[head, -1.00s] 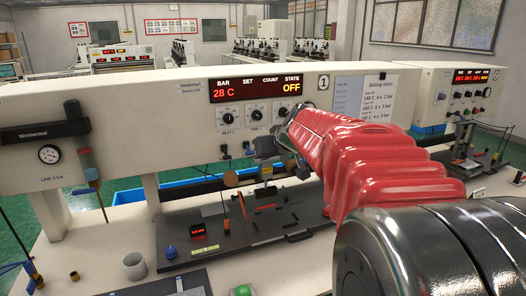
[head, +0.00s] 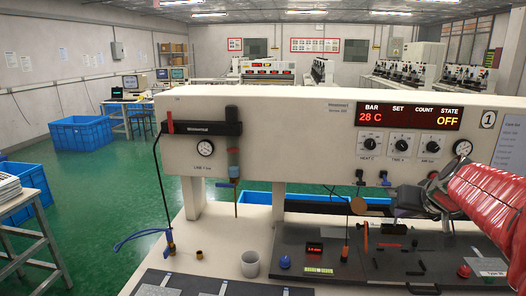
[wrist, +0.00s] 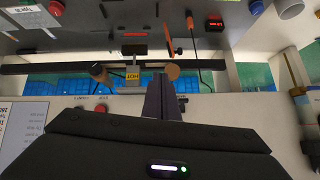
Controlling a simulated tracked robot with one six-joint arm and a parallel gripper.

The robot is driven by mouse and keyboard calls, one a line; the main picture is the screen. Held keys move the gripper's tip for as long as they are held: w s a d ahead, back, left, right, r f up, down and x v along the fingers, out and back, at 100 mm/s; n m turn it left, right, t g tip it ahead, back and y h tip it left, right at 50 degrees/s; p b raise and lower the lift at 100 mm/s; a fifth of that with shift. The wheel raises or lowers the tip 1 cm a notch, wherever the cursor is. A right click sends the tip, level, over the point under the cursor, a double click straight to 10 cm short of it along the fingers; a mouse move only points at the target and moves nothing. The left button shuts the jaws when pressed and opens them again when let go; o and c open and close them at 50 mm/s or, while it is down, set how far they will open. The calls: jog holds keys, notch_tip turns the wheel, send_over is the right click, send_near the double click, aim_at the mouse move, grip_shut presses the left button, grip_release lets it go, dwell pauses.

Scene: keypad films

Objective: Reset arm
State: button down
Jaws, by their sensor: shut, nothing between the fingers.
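My red-sleeved arm (head: 490,195) comes in from the right edge of the head view. My dark gripper (head: 402,208) is in front of the bench machine (head: 300,140), below its row of dials, and is shut with nothing in it. In the wrist view the shut fingers (wrist: 165,97) point toward the work area with the yellow HOT label (wrist: 132,76). The machine's display (head: 409,116) reads 28 C and OFF. My gripper hides part of the work area behind it.
A dark base plate (head: 345,262) on the bench carries a blue knob (head: 285,262) and small dark pieces. A gauge unit (head: 205,128) hangs on the machine's left. Blue crates (head: 82,132) stand on open green floor at left.

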jog(key=s+a+f+n+g, duration=0.1)
jog(key=s+a+f, duration=0.3)
jog(key=s+a, duration=0.6)
jog(key=s+a+f+n+g+y, duration=0.1)
jog(key=s+a+f, duration=0.4)
jog(key=s+a, duration=0.6)
jog(key=s+n+g, duration=0.1)
jog(key=s, duration=0.4)
jog(key=shift+s+a+g, duration=0.15)
jog(key=shift+s+g, duration=0.15)
jog(key=shift+s, duration=0.05)
jog(key=c, duration=2.4)
grip_release()
jog(key=shift+c, duration=0.2)
